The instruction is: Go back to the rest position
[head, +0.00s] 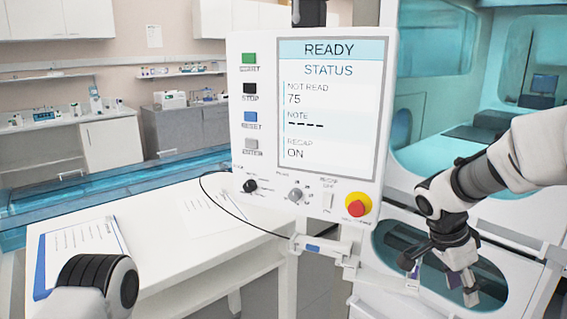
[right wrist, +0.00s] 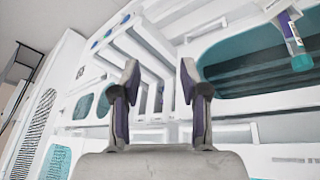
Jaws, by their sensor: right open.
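My right gripper (head: 440,283) hangs at the right in the head view, in front of the white machine's lower window. Its fingers are apart and nothing shows between them. In the right wrist view the two fingers (right wrist: 160,88) stand apart with empty space between them. My left arm shows only as a dark and white link at the bottom left of the head view. The left gripper itself is out of the picture.
A control panel (head: 262,195) with a READY screen (head: 330,110) stands in the centre. A white table (head: 180,255) with a clipboard (head: 75,240) is at the left. A tube (right wrist: 291,35) shows at the top right of the right wrist view, by a dark teal opening.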

